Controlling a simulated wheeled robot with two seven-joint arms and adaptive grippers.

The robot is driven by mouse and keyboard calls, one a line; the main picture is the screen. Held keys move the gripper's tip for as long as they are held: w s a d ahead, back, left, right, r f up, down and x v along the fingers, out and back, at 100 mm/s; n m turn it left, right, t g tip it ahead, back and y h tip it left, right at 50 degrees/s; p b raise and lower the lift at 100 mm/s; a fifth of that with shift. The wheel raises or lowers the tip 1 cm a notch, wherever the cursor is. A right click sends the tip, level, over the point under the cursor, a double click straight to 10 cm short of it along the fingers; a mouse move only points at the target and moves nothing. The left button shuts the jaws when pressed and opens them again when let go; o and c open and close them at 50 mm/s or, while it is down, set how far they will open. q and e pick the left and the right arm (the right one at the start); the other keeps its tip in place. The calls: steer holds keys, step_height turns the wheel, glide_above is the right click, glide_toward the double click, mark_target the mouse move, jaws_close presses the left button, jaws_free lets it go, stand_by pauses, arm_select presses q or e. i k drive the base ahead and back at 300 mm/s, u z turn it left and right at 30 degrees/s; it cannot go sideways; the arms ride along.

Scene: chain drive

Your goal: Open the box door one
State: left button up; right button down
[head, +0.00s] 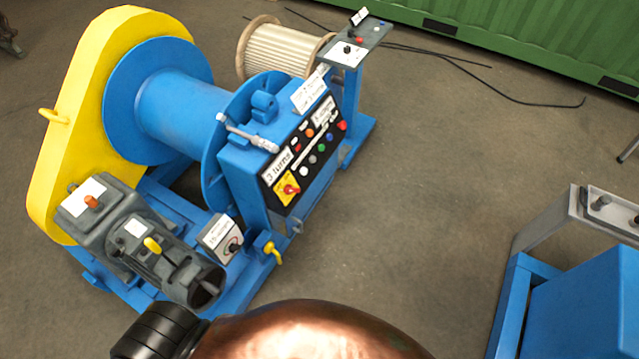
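A blue winch machine with a yellow chain guard (85,110) and a blue drum (180,105) stands at the left in the head view. Its blue control box (240,180) has a black front panel (308,155) with several coloured buttons and a red switch on a yellow plate. A smaller box with a dial (222,238) sits below it. I cannot tell which part is the box door one, and I see no door standing open. Neither of my grippers is in view.
A copper-coloured rounded object (310,335) fills the bottom middle. A blue machine with a grey frame (585,300) stands at the right. A rope spool (280,50) and a control stand (355,50) are behind the winch. Black cables (520,100) lie near the green container (530,35). The middle floor is clear.

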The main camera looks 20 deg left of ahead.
mark_target(294, 218)
steer(key=z, duration=0.9)
steer(key=k, duration=1)
steer(key=u, duration=1.45)
steer(key=i, duration=0.5)
steer(key=z, duration=0.1)
